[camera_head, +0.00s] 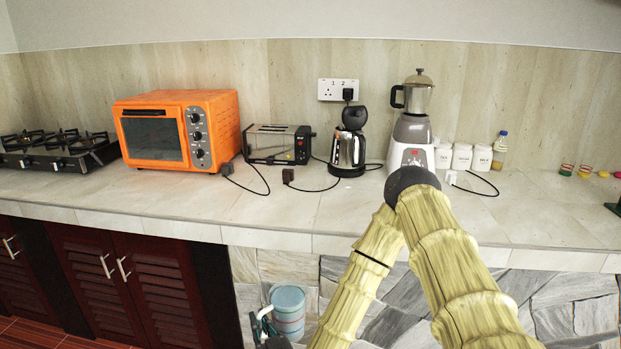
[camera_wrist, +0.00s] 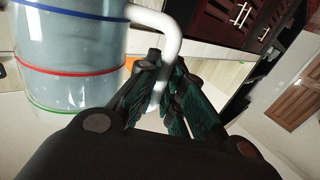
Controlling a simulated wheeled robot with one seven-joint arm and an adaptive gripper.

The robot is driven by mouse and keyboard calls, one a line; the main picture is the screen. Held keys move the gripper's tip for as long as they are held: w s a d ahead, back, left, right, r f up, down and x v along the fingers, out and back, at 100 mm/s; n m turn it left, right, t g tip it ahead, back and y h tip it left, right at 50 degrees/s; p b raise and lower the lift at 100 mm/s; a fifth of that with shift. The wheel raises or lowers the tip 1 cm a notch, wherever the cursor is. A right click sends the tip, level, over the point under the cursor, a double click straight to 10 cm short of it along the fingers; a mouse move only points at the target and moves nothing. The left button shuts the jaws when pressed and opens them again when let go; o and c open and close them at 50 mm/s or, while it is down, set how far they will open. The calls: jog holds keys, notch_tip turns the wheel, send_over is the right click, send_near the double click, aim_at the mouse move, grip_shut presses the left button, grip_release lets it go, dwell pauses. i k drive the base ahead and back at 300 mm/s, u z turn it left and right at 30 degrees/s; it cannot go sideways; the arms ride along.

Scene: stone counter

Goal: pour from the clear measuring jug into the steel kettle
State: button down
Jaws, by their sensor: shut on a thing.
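The steel kettle (camera_head: 347,152) stands on the counter, on a black base, with its black lid (camera_head: 354,117) raised. The clear measuring jug (camera_head: 288,308) is in front of the counter, lower in the picture than the counter's front edge, and looks about upright. It has a bluish tint and coloured bands; its contents cannot be made out. In the wrist view the jug (camera_wrist: 72,70) fills the upper left, with its white handle (camera_wrist: 172,30) running down between the fingers. My gripper (camera_head: 264,328) is shut on that handle, seen between the fingertips in the wrist view (camera_wrist: 166,88).
A black toaster (camera_head: 278,145) and orange oven (camera_head: 180,130) stand left of the kettle. A blender (camera_head: 411,130) stands close on its right, then white canisters (camera_head: 462,156) and a bottle (camera_head: 500,148). Cords lie around the kettle. The counter's front strip (camera_head: 290,215) is clear.

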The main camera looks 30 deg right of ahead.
aim_at(348, 149)
jog(key=u, duration=1.1)
jog(key=k, duration=1.2)
jog(key=z, duration=1.7)
jog(key=i, duration=0.4)
